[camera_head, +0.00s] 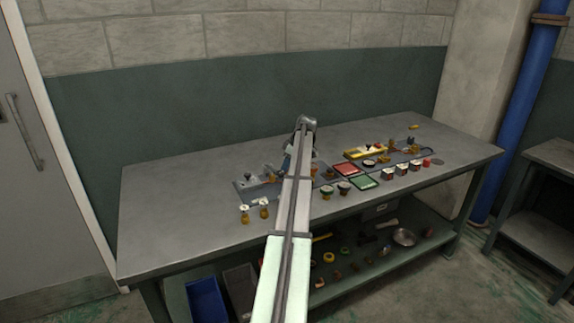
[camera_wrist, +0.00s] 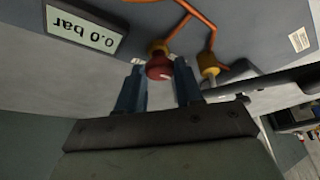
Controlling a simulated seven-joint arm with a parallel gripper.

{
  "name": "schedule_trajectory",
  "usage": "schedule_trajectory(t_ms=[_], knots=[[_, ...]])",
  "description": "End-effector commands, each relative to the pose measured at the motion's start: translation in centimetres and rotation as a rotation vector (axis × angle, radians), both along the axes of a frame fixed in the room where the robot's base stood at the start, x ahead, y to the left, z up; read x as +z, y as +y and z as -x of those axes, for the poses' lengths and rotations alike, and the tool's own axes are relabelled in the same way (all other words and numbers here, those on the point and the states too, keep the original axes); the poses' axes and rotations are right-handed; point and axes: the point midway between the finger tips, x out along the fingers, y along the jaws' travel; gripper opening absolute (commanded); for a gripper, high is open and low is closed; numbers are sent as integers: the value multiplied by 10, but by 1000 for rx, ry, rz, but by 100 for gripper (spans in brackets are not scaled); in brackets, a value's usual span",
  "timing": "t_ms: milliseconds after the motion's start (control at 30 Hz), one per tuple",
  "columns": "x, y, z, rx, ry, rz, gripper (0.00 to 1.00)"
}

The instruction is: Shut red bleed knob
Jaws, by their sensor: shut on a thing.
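The red bleed knob (camera_wrist: 159,66) sits on a brass fitting at the panel edge in the wrist view. My gripper (camera_wrist: 160,80) is at the knob, with one finger on each side, and it is shut on the knob. The display (camera_wrist: 83,28) beside it shows upside down and reads 0.0 bar. In the head view my arm reaches over the bench (camera_head: 170,200) to the grey panel (camera_head: 262,190), and the arm hides the knob and fingertips there.
A brass fitting (camera_wrist: 208,65) on an orange pipe (camera_wrist: 200,14) and a dark bar (camera_wrist: 240,86) lie close right of the knob. Red (camera_head: 346,169) and green (camera_head: 364,181) trays and several small parts are on the bench. The bench's left part is clear.

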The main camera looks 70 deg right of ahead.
Motion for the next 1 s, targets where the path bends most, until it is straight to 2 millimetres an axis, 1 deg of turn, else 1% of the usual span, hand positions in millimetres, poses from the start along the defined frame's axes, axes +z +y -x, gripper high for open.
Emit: schedule_trajectory(t_ms=[167, 367, 1000], knots=[[0, 2, 0, -52, 0, 0, 5], [0, 4, 0, -182, -1, 1, 5], [1, 8, -3, -781, -1, 2, 5]])
